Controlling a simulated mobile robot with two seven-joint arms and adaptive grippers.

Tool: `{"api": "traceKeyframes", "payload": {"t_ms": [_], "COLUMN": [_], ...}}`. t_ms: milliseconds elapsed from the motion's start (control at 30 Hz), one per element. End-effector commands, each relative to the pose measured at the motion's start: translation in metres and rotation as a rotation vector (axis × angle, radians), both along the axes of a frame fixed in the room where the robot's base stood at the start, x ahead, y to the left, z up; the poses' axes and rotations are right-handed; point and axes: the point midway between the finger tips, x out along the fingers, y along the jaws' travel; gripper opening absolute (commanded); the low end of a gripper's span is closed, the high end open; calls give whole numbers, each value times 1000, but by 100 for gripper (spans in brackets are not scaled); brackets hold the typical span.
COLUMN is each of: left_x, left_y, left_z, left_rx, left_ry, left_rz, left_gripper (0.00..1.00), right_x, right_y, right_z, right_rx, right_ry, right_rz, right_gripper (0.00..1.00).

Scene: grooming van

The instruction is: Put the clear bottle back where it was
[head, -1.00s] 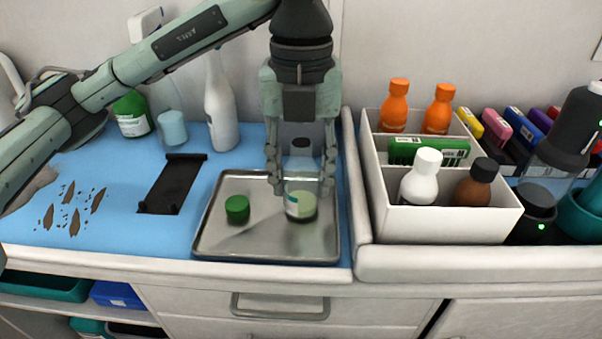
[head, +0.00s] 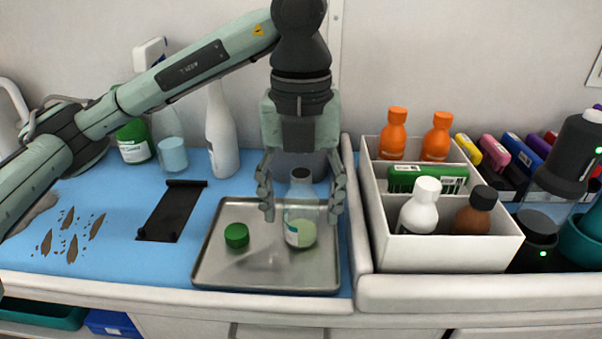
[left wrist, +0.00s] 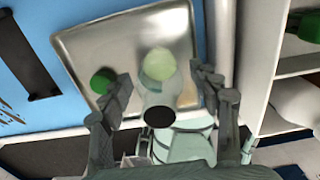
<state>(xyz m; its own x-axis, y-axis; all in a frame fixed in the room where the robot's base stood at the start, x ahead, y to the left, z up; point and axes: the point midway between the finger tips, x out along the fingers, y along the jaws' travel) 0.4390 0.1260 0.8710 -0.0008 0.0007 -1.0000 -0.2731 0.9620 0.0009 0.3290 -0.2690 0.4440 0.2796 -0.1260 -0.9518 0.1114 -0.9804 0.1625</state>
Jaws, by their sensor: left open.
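A clear bottle (head: 300,232) with pale green liquid, a label and a dark top stands upright on a metal tray (head: 215,270), right of a green lid-like piece (head: 237,235). My left gripper (head: 302,212) is open, with a finger on each side of the bottle. In the left wrist view the bottle (left wrist: 160,68) lies between the open fingers (left wrist: 162,90), with visible gaps on both sides. My right gripper is not in view.
A white divided box (head: 450,255) with several bottles stands right of the tray behind a raised edge. Blue mat is free between holder and tray.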

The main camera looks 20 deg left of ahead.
Motion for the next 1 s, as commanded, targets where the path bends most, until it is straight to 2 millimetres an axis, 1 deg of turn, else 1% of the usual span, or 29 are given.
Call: {"api": "traceKeyframes", "payload": {"t_ms": [33, 67, 233, 300, 500, 600, 700, 1000], "left_x": [1, 1, 1, 1, 1, 1, 0, 0], "left_y": [0, 0, 0, 0, 0, 0, 0, 0], "left_z": [7, 12, 48, 65, 102, 113, 119, 121], "left_rx": [0, 0, 1, 0, 0, 1, 1, 0], "left_ry": [-3, -5, -6, -7, -4, -2, -2, 0], "left_rz": [1, 1, 1, 1, 1, 1, 0, -1], "left_gripper": [62, 62, 62, 62, 62, 62, 62, 62], "right_x": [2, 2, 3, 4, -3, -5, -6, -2], "right_y": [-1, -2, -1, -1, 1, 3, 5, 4], "right_z": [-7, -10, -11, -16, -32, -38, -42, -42], "right_rx": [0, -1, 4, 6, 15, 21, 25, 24], "right_ry": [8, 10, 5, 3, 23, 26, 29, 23], "right_rz": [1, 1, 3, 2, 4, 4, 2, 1], "right_gripper": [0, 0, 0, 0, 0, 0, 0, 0]}}
